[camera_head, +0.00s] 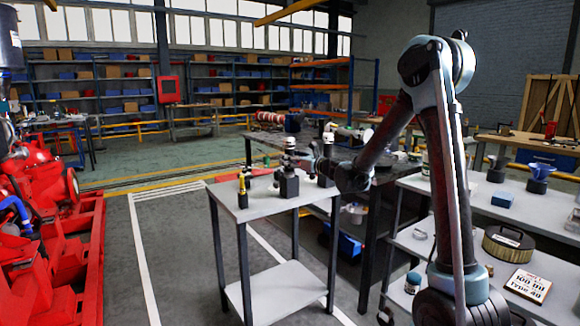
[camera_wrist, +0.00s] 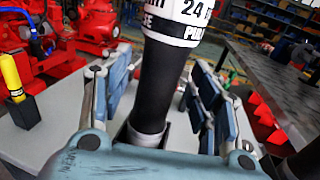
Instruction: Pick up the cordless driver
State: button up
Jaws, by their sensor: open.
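The cordless driver (camera_wrist: 152,88) appears to be the upright tool with a black cylindrical body and a white label band reading "24". In the wrist view it stands between the two spread fingers of my gripper (camera_wrist: 165,70), with visible gaps on both sides. Its lower end is partly hidden by my gripper's palm; its top is cut off by the frame. In the head view my gripper (camera_head: 312,165) is low over the small grey table (camera_head: 262,205), beside a tool in a black holder (camera_head: 289,184). My gripper is open and holds nothing.
A yellow and black tool in a dark holder (camera_head: 243,190) stands at the table's left; it also shows in the wrist view (camera_wrist: 14,88). A dark workbench (camera_head: 385,180) adjoins behind. Red machinery (camera_head: 50,240) is at left. Shelves with several items stand at right.

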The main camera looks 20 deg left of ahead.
jog(key=shift+w+a, duration=0.25)
jog(key=shift+a, duration=0.15)
grip_shut()
jog(key=shift+r, duration=0.1)
notch_tip(320, 180, up, 18)
jog(key=shift+f, duration=0.1)
dwell(0.5)
